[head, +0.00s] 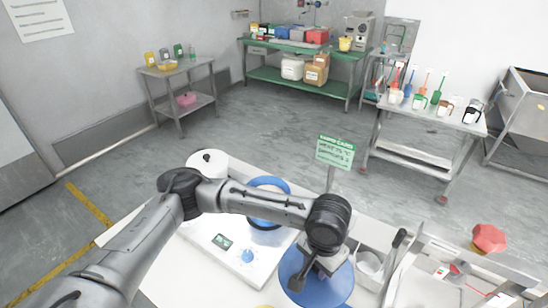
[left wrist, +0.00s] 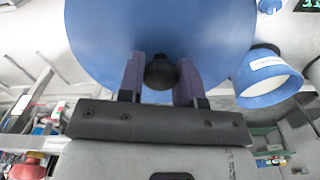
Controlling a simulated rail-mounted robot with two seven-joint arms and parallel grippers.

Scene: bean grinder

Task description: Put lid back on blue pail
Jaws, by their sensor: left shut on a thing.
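My left gripper (head: 303,276) is shut on the black knob (left wrist: 161,72) of a round blue lid (head: 330,288). In the left wrist view the lid (left wrist: 160,25) fills the top middle, with the knob between the two fingers. The blue pail (head: 266,222) is on the white scale, left of the lid in the head view, and my left arm crosses in front of it. The pail looks open at the top. It also shows at the right of the left wrist view (left wrist: 270,92), apart from the lid. My right gripper is not in view.
The scale (head: 222,258) has a small display and a blue knob. A white container with a black knob (head: 206,158) stands behind it. A green sign (head: 335,152) stands at the table's back edge. A metal tray (head: 378,262) and a red object (head: 488,238) are at the right.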

